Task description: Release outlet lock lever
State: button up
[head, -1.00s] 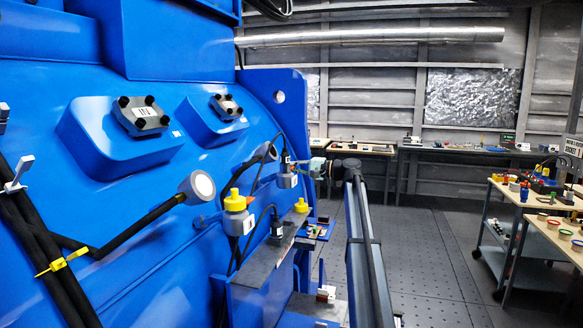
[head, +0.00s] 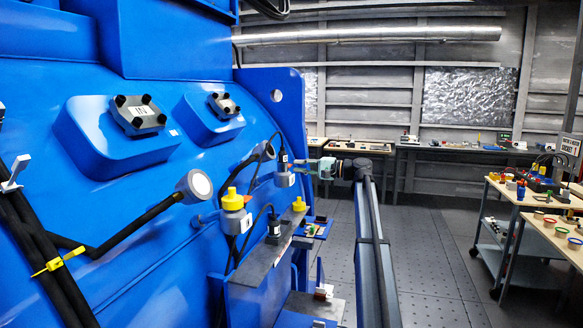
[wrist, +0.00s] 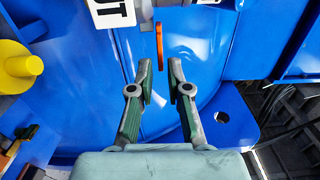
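My gripper (wrist: 160,68) is open, with one finger on each side of the lever's lower end in the picture. I see a gap between the lever and each finger; I cannot tell how far the lever sits between them in depth. In the head view my gripper (head: 309,167) is close beside a dark, grey-bodied connector (head: 283,168) on the blue motor housing (head: 110,215). The lever is too small to make out there.
A yellow-capped fitting (head: 233,200) and another yellow cap (head: 299,204) stand near a grey ledge (head: 260,264). A yellow cap also shows in the wrist view (wrist: 18,67). Black cables hang along the housing. Open floor (head: 430,255) lies to the right, before the benches.

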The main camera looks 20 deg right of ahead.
jog(key=v, duration=0.7)
jog(key=shift+s+d, duration=0.25)
